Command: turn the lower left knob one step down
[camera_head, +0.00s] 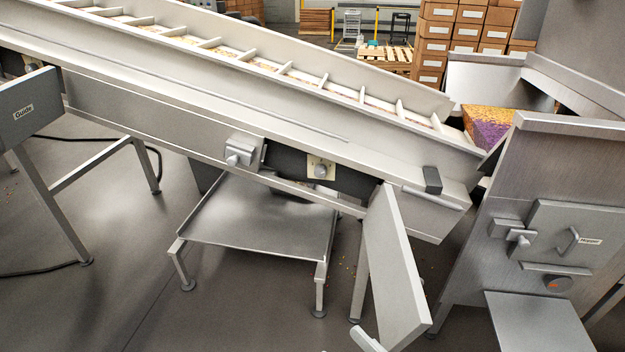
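A round grey knob (321,171) sits on a pale yellow plate in a dark recess under the inclined conveyor. Its pointer marking is too small to read. Another small rounded fitting (30,66) shows at the far left, partly hidden behind the panel labelled "Guide" (22,110). A grey block with a rounded handle (240,152) is on the conveyor's side, left of the recess. I cannot tell which of these is the lower left knob. My gripper is not in view.
An open metal door (395,265) juts out below the conveyor's lower end. A low metal tray table (260,225) stands underneath. A steel cabinet labelled "Hopper" (580,225) with a latch and shelf (535,320) is at right. The floor (130,260) at lower left is mostly clear.

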